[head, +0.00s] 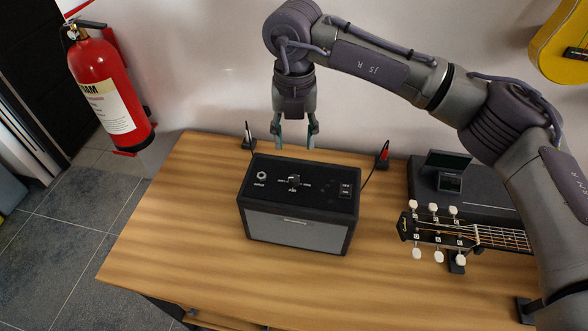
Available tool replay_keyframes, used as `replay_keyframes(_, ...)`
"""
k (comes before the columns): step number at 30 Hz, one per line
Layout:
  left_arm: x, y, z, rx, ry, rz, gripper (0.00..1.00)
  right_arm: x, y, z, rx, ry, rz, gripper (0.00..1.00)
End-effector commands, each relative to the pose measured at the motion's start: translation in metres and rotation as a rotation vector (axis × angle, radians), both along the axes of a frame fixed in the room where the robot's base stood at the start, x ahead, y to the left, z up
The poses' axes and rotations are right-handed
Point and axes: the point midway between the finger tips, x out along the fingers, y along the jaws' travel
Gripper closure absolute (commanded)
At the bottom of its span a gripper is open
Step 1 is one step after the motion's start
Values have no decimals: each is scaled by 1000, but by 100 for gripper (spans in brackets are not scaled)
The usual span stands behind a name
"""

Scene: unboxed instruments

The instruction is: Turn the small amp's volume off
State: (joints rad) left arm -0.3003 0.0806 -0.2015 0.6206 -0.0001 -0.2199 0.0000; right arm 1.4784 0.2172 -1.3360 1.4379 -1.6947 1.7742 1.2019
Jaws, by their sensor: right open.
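The small amp (298,237) stands on the wooden table. It is a black box with a grey front, and its control panel faces up. A dark knob (294,181) sits near the middle of the panel, with white markings around it. A round socket shows to its left and small switches to its right. The knob's exact setting is too small to read. My right gripper (295,143) is open and empty, pointing down above and behind the amp's back edge, apart from the knob. My left gripper does not show.
A guitar headstock (436,231) with white pegs lies right of the amp, near a black case (425,185). Cables with plugs (382,155) stand behind the amp. The table (180,225) is clear on the left. A red fire extinguisher (100,80) hangs at the left wall.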

Motion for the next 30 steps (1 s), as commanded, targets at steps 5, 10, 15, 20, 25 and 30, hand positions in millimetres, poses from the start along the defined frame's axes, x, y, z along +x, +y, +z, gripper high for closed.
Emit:
replay_keyframes(5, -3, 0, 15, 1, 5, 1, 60, -2, 0, -37, 0, 7, 2, 50)
replay_keyframes(10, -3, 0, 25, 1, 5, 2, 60, -2, 0, -72, 2, 7, 2, 50)
replay_keyframes(15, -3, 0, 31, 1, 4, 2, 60, -1, 1, -98, 3, 5, 3, 50)
replay_keyframes(20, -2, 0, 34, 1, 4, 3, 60, -1, 1, -111, 4, 3, 4, 50)
replay_keyframes(25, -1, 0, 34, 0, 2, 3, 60, -1, 1, -115, 4, 2, 5, 50)
replay_keyframes(30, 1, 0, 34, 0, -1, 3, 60, -1, 1, -115, 4, 2, 5, 53)
